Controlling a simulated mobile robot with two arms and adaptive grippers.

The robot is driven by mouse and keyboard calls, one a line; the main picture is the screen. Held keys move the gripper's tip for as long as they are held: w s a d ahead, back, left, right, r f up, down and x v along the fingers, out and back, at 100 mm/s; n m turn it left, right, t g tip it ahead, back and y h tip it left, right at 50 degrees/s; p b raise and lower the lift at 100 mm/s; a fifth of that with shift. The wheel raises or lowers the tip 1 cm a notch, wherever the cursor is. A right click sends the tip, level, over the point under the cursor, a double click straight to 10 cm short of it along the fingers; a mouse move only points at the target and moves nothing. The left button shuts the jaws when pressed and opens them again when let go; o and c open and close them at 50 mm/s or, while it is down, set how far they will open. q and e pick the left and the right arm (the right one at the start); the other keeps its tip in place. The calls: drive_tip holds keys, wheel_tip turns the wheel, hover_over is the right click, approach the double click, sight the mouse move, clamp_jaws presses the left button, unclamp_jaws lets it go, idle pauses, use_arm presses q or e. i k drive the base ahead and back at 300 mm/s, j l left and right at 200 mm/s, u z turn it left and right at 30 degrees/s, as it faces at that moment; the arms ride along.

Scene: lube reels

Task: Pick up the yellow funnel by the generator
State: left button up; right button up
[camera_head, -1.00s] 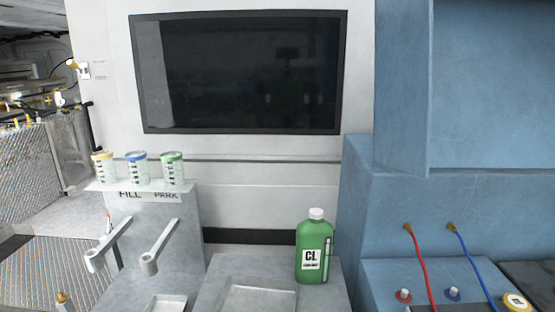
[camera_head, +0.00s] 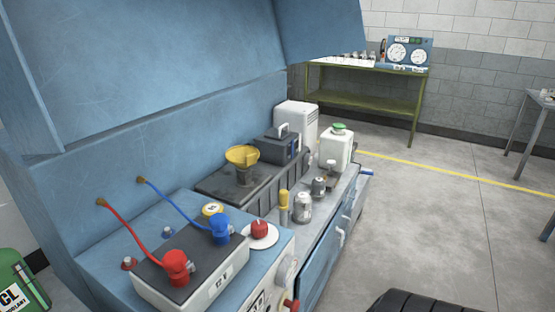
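The yellow funnel (camera_head: 242,155) stands upright, wide mouth up, on a dark flat surface (camera_head: 215,187) of the blue workbench, left of centre in the head view. Behind it and to its right is a dark box with a handle (camera_head: 277,147), and a white vented unit (camera_head: 297,122) stands farther back. I cannot tell for sure which of these is the generator. Neither of my grippers shows in the head view.
A battery (camera_head: 195,275) with red and blue clamps sits in front of the funnel. A white jug with a green cap (camera_head: 336,150) and small metal containers (camera_head: 303,207) stand to the right. A blue overhead panel (camera_head: 160,80) hangs above. Open floor (camera_head: 440,230) lies right.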

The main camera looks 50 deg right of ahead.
sight(242, 157)
drive_tip(key=z, duration=1.45)
